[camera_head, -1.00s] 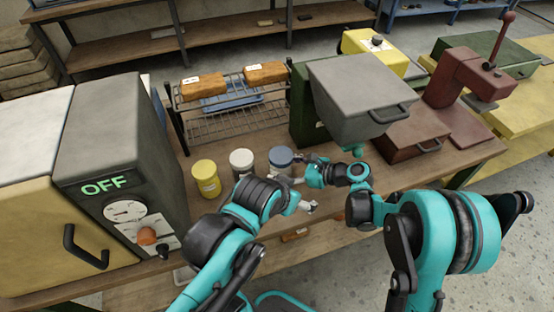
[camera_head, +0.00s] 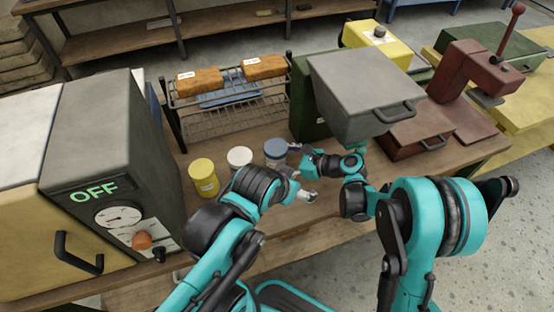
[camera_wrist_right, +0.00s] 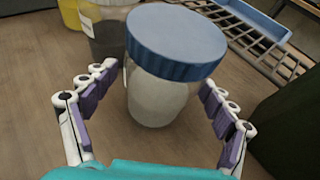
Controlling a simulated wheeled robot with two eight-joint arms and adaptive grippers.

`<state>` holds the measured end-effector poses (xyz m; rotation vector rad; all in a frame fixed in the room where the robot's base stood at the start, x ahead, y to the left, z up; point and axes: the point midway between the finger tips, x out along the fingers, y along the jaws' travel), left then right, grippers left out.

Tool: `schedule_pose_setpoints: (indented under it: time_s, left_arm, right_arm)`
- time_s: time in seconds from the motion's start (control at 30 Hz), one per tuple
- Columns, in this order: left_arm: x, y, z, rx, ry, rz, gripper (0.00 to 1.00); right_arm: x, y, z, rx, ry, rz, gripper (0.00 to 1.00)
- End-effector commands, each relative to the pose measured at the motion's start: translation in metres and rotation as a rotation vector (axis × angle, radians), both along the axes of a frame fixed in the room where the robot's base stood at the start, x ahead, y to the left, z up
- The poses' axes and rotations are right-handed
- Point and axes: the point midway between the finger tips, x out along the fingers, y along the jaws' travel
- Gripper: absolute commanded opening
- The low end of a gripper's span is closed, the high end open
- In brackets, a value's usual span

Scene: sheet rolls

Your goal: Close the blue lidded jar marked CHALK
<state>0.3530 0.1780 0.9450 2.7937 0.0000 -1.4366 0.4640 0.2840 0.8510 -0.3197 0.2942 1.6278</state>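The blue-lidded jar (camera_head: 272,163) stands on the bench at the right end of a row of jars. In the right wrist view its pale body (camera_wrist_right: 157,100) stands under a wide ridged blue lid (camera_wrist_right: 175,38). I cannot tell whether the lid is fully seated, and no CHALK marking is readable. My right gripper (camera_wrist_right: 160,110) is open, with one finger on each side of the jar body and gaps between. In the head view it (camera_head: 293,157) is just right of the jar. My left gripper (camera_head: 305,196) is in front of the jar, its finger opening unclear.
A yellow jar (camera_head: 204,180) and a white-lidded jar (camera_head: 239,158) stand left of the blue-lidded one. A wire rack (camera_head: 232,122) is behind them. A grey control box (camera_head: 112,130) stands at left, a grey bin (camera_head: 355,95) at right.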

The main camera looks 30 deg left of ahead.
Motion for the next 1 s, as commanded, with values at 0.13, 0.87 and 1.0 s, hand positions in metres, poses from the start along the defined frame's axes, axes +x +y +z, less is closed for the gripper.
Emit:
schedule_pose_setpoints:
  time_s: [0.13, 0.87, 1.0]
  left_arm:
    - [0.0, 0.0, 0.001, 0.0, 0.0, 0.0, 0.86]
    - [0.0, 0.0, 0.034, 0.0, 0.0, 0.0, 0.86]
    - [0.0, 0.0, 0.036, 0.0, 0.0, 0.0, 0.86]
  right_arm:
    - [0.0, 0.0, 0.001, 0.0, 0.0, 0.0, 0.84]
    - [0.011, -0.13, 0.015, 0.0, 0.0, -0.002, 0.84]
    - [0.012, -0.143, 0.014, 0.0, 0.0, -0.001, 0.84]
